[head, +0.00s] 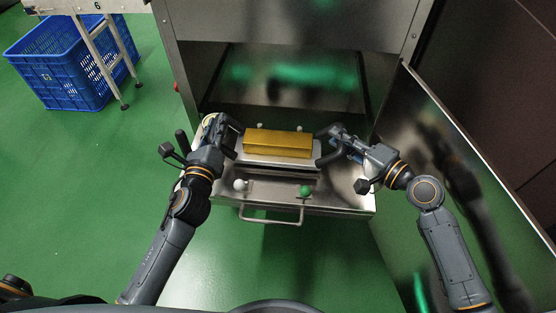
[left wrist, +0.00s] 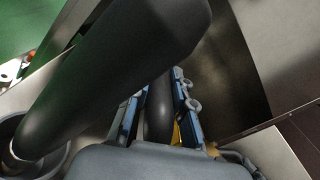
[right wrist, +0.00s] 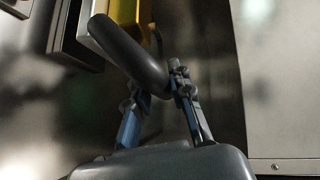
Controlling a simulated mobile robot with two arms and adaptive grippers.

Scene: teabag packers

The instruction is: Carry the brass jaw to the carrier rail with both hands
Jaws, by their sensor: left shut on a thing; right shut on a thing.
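The brass jaw (head: 278,143) is a gold block on a pale metal plate, with a dark curved handle at each end. It sits above a steel drawer-like carrier (head: 345,199) in front of the open machine; whether it touches the carrier I cannot tell. My right gripper (head: 337,143) is shut on the right handle, also seen in the right wrist view (right wrist: 132,52). I cannot make out the rail itself clearly.
The carrier front has a white knob (head: 240,185), a green knob (head: 305,190) and a bar handle (head: 270,220). A blue crate (head: 65,75) is far left.

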